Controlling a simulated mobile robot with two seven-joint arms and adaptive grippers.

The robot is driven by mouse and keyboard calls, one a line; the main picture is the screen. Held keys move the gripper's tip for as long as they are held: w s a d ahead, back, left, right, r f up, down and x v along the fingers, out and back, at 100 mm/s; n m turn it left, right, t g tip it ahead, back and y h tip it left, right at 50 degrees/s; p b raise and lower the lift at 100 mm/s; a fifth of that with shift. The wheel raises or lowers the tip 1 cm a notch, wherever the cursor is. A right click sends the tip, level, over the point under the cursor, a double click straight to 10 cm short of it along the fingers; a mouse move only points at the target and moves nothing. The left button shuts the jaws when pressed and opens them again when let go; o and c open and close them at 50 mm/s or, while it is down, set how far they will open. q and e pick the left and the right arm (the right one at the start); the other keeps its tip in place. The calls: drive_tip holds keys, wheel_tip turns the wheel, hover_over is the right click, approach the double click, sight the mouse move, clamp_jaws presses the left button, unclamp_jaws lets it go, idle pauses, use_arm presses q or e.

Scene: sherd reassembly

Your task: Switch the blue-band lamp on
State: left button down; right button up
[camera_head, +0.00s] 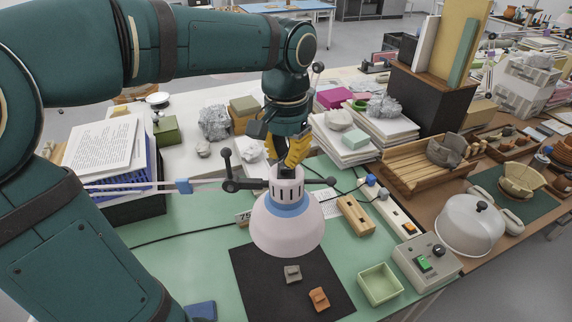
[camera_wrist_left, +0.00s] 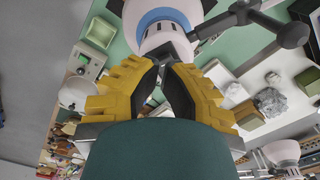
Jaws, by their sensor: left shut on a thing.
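The blue-band lamp (camera_head: 285,232) has a pale shade with a blue ring and hangs over the black mat. Its jointed arm comes from the left. My left gripper (camera_head: 287,166) is above the shade, its yellow fingers pointing down at the lamp's top. It is closed on a dark part at the lamp's top end, mostly hidden by the fingers. In the left wrist view the lamp (camera_wrist_left: 160,32) is just beyond the gripper (camera_wrist_left: 163,66). The shade's opening faces away, so I cannot tell whether it is lit. My right gripper is not in view.
Two small sherds, grey (camera_head: 292,274) and orange (camera_head: 319,298), lie on the black mat (camera_head: 258,277). To the right are a green tray (camera_head: 380,284), a switch box (camera_head: 426,262), a wooden block (camera_head: 356,215) and a power strip (camera_head: 400,222). Books and papers crowd the back.

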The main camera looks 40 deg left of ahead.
sight(286, 177)
use_arm(q)
drive_tip(key=shift+f+b, duration=1.55)
drive_tip(key=shift+f, duration=0.7)
idle(1.1)
idle(0.3)
drive_tip(key=shift+r, duration=0.25)
wheel_tip(286, 177, up, 3)
drive_tip(key=p, duration=0.2)
drive_tip(key=shift+f+p, duration=0.2)
drive_tip(key=shift+p, duration=0.2)
drive_tip(key=shift+r+p, duration=1.8)
drive_tip(key=shift+r, duration=0.25)
drive_tip(key=shift+f, duration=0.1)
